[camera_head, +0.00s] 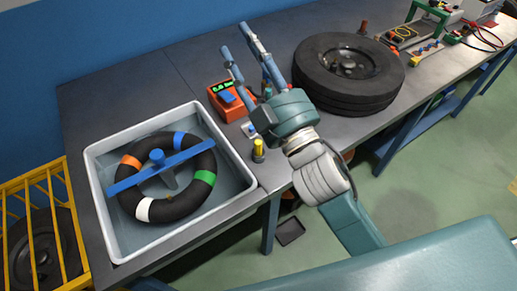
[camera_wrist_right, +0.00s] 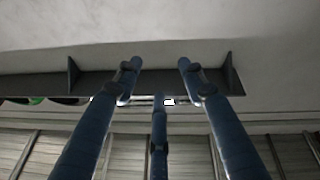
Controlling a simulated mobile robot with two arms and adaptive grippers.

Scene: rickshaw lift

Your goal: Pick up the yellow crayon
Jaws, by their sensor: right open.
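The yellow crayon (camera_head: 259,147) appears as a small yellow upright piece with a dark base, near the front edge of the grey workbench, just right of the water tub. My right gripper (camera_head: 238,42) is open and empty, raised above the bench with its blue fingers pointing up and away from the crayon. In the right wrist view the spread fingers (camera_wrist_right: 159,75) have nothing between them and face the ceiling and upper wall. The crayon does not show there. My left gripper is not in view.
A grey tub (camera_head: 102,205) with water, a ring and a blue bar stands left. An orange meter (camera_head: 228,103) sits behind the crayon. Stacked black tires (camera_head: 348,75) lie to the right. A yellow cage (camera_head: 35,185) is at far left. The rear left bench is clear.

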